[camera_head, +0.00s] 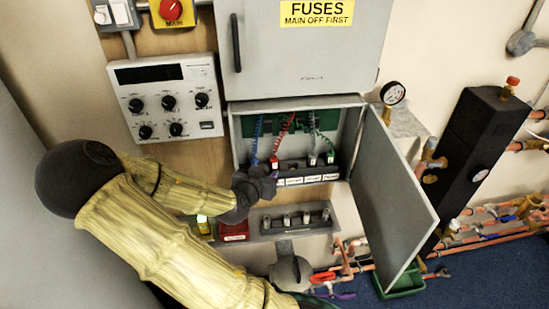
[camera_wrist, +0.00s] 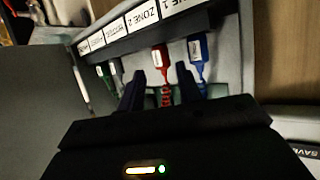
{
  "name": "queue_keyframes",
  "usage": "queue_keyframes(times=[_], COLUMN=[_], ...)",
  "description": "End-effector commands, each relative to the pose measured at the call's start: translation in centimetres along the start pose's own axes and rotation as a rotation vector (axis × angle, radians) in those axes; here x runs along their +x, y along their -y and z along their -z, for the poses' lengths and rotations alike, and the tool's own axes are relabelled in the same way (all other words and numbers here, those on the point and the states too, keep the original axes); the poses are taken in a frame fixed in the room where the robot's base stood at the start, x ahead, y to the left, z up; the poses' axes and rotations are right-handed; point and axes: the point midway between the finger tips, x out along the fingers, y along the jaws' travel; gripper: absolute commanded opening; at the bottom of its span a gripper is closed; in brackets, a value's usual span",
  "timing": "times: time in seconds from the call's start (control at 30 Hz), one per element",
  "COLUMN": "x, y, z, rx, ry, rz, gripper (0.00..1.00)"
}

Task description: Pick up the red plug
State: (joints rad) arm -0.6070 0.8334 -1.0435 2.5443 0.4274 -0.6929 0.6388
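The red plug (camera_head: 273,162) sits in the row inside the open grey box, with a coiled red cord rising from it. In the wrist view the red plug (camera_wrist: 159,59) has a pale label and shows in the gap between my fingertips, a little beyond them. My gripper (camera_wrist: 160,73) is open, with its two dark fingers apart and nothing visibly held. In the head view my gripper (camera_head: 268,178) is at the box's front left, close below the red plug, and partly hides the row. Whether the fingers touch the plug cannot be told.
A blue plug (camera_wrist: 197,52) stands close beside the red one. White and green plugs (camera_head: 330,157) are further right in the head view. The box door (camera_head: 392,190) hangs open on the right. A shelf with metal pegs (camera_head: 295,220) is below.

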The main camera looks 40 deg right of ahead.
Motion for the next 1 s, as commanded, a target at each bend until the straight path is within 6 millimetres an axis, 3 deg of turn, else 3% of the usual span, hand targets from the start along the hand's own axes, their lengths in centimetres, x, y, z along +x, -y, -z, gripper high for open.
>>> queue_keyframes(times=[0.23,0.67,1.0], x=[2.4,3.0,7.2], y=[-0.1,-0.1,0.0], z=[-0.1,0.1,0.9], rx=[0.001,0.001,-0.001], ry=[0.004,0.004,0.004], rz=[-0.001,0.000,-0.002], gripper=[0.35,0.35,0.35])
